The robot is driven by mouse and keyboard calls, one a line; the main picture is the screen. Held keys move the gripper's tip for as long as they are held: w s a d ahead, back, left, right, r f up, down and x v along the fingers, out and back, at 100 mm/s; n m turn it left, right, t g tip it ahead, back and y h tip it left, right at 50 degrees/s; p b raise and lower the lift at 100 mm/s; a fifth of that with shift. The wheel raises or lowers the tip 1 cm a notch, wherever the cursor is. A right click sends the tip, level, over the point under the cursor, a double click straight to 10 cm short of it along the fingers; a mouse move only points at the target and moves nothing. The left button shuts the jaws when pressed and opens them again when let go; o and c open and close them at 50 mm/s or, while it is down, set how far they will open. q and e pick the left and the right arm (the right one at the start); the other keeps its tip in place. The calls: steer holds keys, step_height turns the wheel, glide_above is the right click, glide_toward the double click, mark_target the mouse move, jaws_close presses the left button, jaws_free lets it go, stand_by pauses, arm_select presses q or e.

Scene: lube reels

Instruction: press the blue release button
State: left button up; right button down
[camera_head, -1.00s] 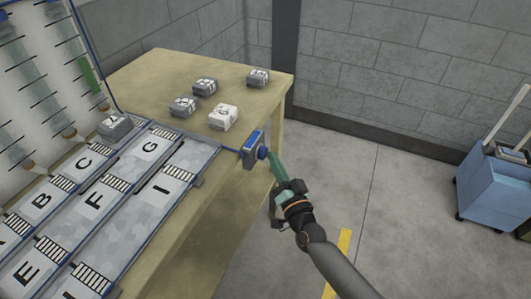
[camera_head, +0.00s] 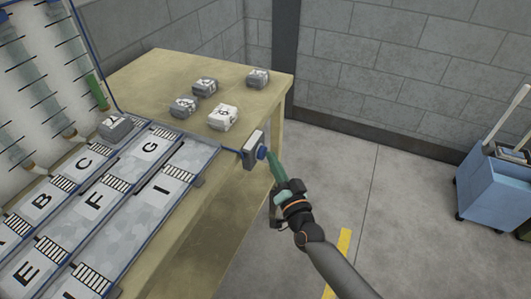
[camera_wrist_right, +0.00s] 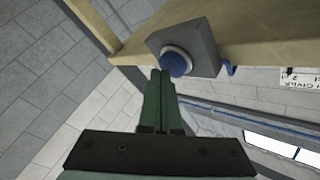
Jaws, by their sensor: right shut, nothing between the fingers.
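The blue release button (camera_head: 262,152) is a round knob on the side of a small grey box (camera_head: 253,150) at the table's right edge. In the right wrist view the button (camera_wrist_right: 175,65) sits in a pale ring on its box (camera_wrist_right: 202,45). My right gripper (camera_head: 271,156) points at the button with its green fingers shut and empty. Its fingertips (camera_wrist_right: 160,74) are right by the button; I cannot tell whether they touch it. My left gripper is not in view.
Lettered lanes (camera_head: 90,205) run across the left of the wooden table (camera_head: 160,75). A blue cart (camera_head: 487,190) stands at the far right.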

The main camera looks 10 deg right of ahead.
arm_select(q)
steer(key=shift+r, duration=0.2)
arm_select(e)
steer(key=shift+s+d, duration=0.4)
steer(key=shift+d, duration=0.2)
arm_select(q)
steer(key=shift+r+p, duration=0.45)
steer(key=shift+p, duration=0.15)
arm_select(e)
steer(key=s+d, duration=0.1)
steer(key=d, duration=0.1)
steer(key=s+d, duration=0.2)
steer(key=shift+d, duration=0.1)
steer(key=shift+w, duration=0.1)
stand_by(3.2)
